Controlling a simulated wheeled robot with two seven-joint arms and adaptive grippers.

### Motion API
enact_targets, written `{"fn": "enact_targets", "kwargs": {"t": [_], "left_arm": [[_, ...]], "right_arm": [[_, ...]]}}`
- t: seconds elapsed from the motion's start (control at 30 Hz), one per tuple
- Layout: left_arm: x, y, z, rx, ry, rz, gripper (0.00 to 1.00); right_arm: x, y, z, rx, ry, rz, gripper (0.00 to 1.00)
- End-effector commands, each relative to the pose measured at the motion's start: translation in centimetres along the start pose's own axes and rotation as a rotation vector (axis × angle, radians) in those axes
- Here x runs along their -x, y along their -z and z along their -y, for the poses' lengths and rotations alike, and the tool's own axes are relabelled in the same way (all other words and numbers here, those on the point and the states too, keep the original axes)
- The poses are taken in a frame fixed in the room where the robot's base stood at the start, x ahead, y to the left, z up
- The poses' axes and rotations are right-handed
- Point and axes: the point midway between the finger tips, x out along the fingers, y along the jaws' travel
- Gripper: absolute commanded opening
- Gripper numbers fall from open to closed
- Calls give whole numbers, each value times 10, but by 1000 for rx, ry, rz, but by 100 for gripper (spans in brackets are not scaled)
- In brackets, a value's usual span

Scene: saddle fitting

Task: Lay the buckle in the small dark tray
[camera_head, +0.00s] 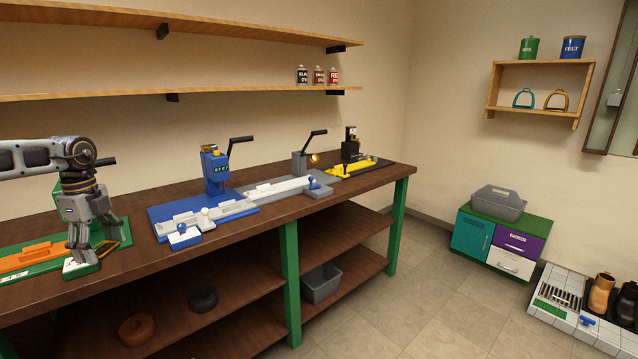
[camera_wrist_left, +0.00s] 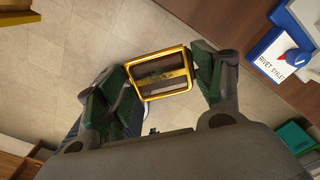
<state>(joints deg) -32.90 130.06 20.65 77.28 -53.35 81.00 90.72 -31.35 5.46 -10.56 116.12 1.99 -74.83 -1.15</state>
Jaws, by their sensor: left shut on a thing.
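My left gripper (camera_head: 97,245) is shut on a gold rectangular buckle (camera_wrist_left: 164,74). In the left wrist view the buckle sits between the two green-padded fingers (camera_wrist_left: 165,80), with tiled floor behind it. In the head view only thin gold edges of the buckle (camera_head: 108,247) show beside the fingers, in front of the workbench's front edge. I cannot pick out a small dark tray for certain in either view. My right gripper is not in view.
The workbench (camera_head: 130,255) carries a green-based station (camera_head: 35,257), a blue press (camera_head: 215,170), a grey press (camera_head: 302,160) and a black one (camera_head: 351,145). A grey bin (camera_head: 321,283) stands on the lower shelf. A grey caddy (camera_head: 498,200) tops the cabinet at right. Floor between is clear.

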Motion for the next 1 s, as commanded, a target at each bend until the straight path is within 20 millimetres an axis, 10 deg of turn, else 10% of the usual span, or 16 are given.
{"fn": "enact_targets", "kwargs": {"t": [0.5, 1.0], "left_arm": [[-31, -98, -63, -274, 2, -4, 39], [-98, -141, -114, -614, 3, -3, 39]], "right_arm": [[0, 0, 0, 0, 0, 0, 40], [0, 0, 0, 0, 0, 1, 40]]}}
